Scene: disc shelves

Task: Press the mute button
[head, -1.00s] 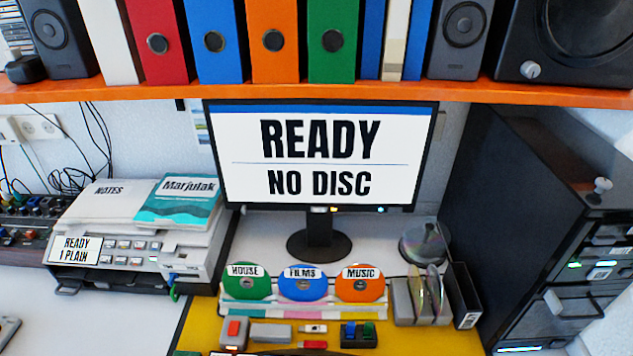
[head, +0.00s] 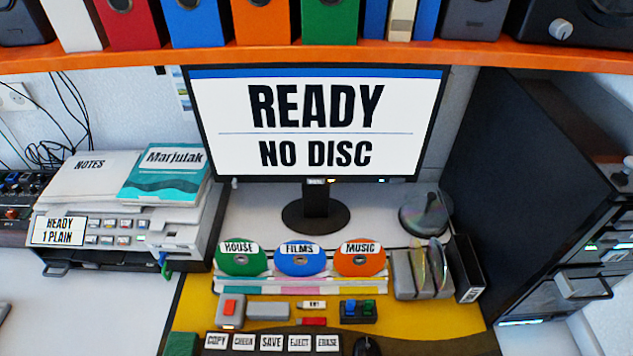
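I cannot make out any button marked mute. Along the bottom edge is a dark panel with white labelled keys: COPY, CHECK, SAVE (head: 271,342), EJECT and ERASE. A small grey box with a red button (head: 230,310) stands on the yellow mat behind them. The printer (head: 120,238) at left has several small unlabelled keys and a sign reading "READY 1 PLAIN". The monitor (head: 318,120) reads "READY NO DISC". Neither of my grippers is in view.
Green, blue and orange discs labelled HOUSE, FILMS (head: 299,259) and MUSIC stand in a rack. A disc holder (head: 408,275) and a dark tower (head: 560,190) are at right. An orange shelf (head: 330,53) with binders spans the top. White desk at lower left is mostly clear.

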